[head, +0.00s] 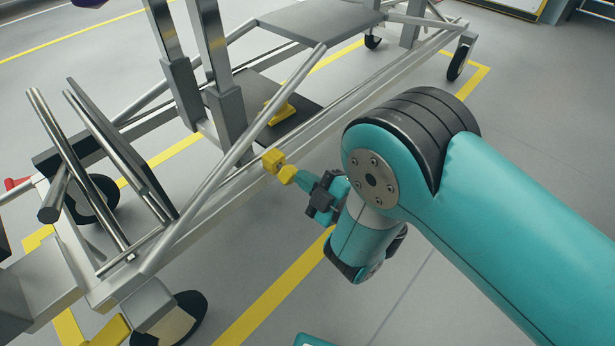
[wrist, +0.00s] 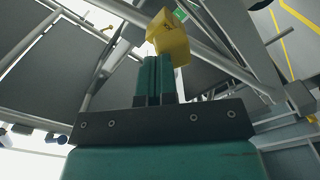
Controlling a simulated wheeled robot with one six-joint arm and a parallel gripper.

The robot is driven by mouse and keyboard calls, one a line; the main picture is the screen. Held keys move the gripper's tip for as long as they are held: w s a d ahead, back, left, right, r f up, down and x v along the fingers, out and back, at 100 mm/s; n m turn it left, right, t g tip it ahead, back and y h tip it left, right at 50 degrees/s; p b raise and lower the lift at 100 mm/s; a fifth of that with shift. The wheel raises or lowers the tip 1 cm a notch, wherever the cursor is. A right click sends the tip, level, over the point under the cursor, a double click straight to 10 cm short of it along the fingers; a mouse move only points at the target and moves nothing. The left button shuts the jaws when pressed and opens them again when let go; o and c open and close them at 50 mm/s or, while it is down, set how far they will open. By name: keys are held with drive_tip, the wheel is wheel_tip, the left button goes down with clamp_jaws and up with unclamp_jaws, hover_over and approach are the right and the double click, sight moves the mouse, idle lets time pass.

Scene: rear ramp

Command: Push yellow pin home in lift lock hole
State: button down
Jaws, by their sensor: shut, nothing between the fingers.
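The yellow pin's knob-like head (head: 288,174) shows in the head view, beside a yellow lock block (head: 273,161) on the near side rail of the lift frame. The hole and the pin's shaft are hidden. My gripper (head: 299,179) is shut and empty, its teal fingertips right at the outer end of the pin head. In the wrist view the closed fingers (wrist: 157,75) point up at yellow parts (wrist: 174,42), which overlap their tips. I cannot tell whether they touch, or how deep the pin sits.
A diagonal silver strut (head: 235,152) rises close to the lock block. Behind it are a dark plate (head: 305,112) with a yellow piece (head: 283,109) and upright posts (head: 222,90). Wheels (head: 462,60) carry the frame. Grey floor with yellow lines (head: 262,305) lies open in front.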

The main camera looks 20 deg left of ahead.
drive_tip(key=shift+w+a+p, duration=0.15)
drive_tip(key=shift+a+p, duration=0.2)
drive_tip(key=shift+p, duration=0.35)
drive_tip(key=v, duration=0.3)
idle(0.3)
